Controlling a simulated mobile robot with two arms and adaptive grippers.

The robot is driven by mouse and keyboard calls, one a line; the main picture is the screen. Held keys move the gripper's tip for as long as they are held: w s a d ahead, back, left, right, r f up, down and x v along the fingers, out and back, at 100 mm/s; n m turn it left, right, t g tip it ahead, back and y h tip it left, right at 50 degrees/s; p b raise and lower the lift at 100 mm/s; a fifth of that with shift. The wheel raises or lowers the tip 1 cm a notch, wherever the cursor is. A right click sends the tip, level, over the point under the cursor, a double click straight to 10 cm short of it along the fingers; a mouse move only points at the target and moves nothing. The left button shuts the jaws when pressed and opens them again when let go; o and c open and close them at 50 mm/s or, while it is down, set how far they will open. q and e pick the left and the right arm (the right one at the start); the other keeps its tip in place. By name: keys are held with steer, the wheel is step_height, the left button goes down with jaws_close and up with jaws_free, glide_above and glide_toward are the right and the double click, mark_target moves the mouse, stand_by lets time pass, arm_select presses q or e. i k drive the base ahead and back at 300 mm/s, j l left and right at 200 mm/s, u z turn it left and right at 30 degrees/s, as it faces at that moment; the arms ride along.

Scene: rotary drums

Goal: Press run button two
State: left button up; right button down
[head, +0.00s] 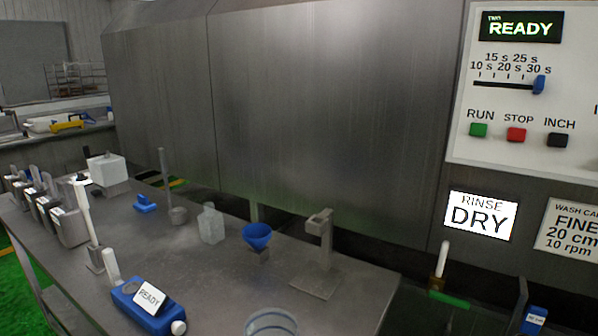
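The control panel (570,90) is at the upper right of the head view, cut off by the right edge. Its display (520,27) reads "TWO READY". The green RUN button (479,130) is at the panel's lower left. The red STOP button (516,134) and the black INCH button (558,140) are to its right. A slider with a blue knob (539,84) stands at the 30 s end. Nothing covers the RUN button. Neither of my grippers is in view.
A metal table (215,290) holds a blue device with a READY card (150,293), a blue funnel (257,236), a clear bottle (211,224) and a grey stand (320,255). A RINSE DRY sign (480,215) is below the panel. The space before the panel looks clear.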

mark_target(476, 130)
steer(key=z, duration=1.3)
